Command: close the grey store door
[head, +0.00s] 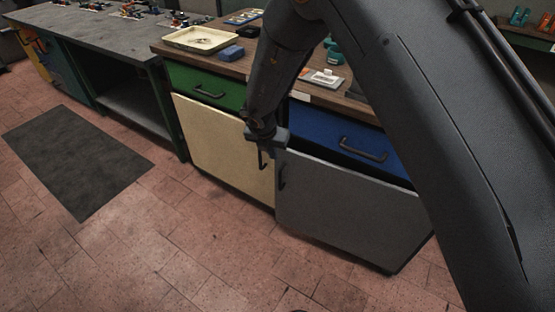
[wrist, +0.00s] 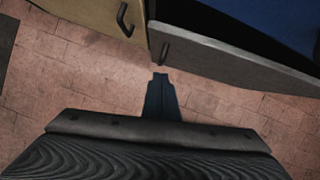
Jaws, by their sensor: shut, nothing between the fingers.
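The grey store door (head: 345,212) is the right-hand front of the bench cabinet, below a blue drawer (head: 352,135). It stands ajar, with a dark gap behind its top edge. Its dark handle (head: 282,176) is near its left edge. In the wrist view the grey door (wrist: 235,62) crosses the upper right, and its handle (wrist: 164,51) is just beyond my fingertips. My gripper (head: 280,142) is shut and empty, in front of the door's upper left corner. It also shows in the wrist view (wrist: 160,77). I cannot tell whether it touches the door.
A cream door (head: 225,150) with its own handle is to the left, under a green drawer (head: 205,88). The worktop holds a cream tray (head: 200,39) and a blue block (head: 230,53). A dark mat (head: 75,160) lies on the tiled floor. The floor before the doors is clear.

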